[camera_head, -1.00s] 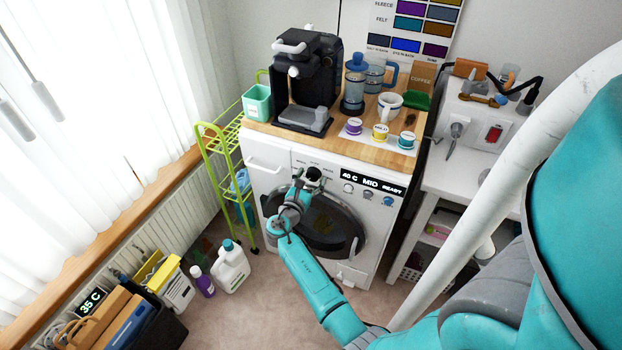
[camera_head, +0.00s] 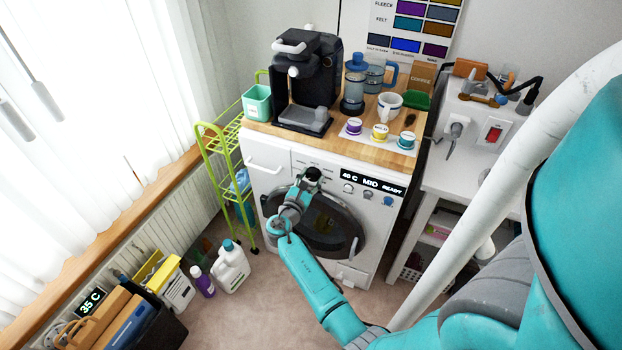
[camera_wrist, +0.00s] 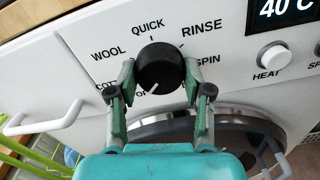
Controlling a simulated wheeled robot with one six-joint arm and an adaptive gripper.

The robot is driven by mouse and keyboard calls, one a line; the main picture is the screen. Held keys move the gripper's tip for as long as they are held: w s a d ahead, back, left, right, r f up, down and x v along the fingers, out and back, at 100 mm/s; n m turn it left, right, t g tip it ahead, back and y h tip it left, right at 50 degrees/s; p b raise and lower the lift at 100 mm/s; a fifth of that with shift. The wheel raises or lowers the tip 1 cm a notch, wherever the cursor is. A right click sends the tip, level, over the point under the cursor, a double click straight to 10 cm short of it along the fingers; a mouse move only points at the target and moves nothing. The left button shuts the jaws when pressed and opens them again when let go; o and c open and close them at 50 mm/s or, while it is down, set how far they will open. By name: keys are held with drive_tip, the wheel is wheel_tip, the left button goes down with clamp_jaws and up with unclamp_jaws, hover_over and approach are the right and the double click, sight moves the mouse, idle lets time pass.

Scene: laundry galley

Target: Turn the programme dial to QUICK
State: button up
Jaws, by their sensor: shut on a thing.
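The programme dial (camera_wrist: 160,68) is a round black knob on the white front panel of the washing machine (camera_head: 268,184). In the wrist view the words WOOL, QUICK and RINSE arc above it, with SPIN at its right. A small white mark on the knob is at its lower edge, pointing down and slightly left, towards a partly hidden label that looks like OFF. My gripper (camera_wrist: 160,72) is shut on the dial, one finger on each side. In the head view my gripper (camera_head: 313,176) is at the panel and mostly covers the dial.
The display (camera_head: 371,184) reads 40 C, MID, READY, with small knobs below it, among them HEAT (camera_wrist: 273,56). The round door (camera_head: 325,225) is below the dial. A white drawer handle (camera_wrist: 42,120) is at the left. A coffee machine (camera_head: 307,80) stands on top.

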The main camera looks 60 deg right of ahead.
drive_tip(key=m, duration=2.1)
drive_tip(key=shift+m, duration=0.3)
drive_tip(key=m, duration=0.4)
drive_tip(key=shift+m, duration=0.3)
drive_tip(key=o, duration=1.1)
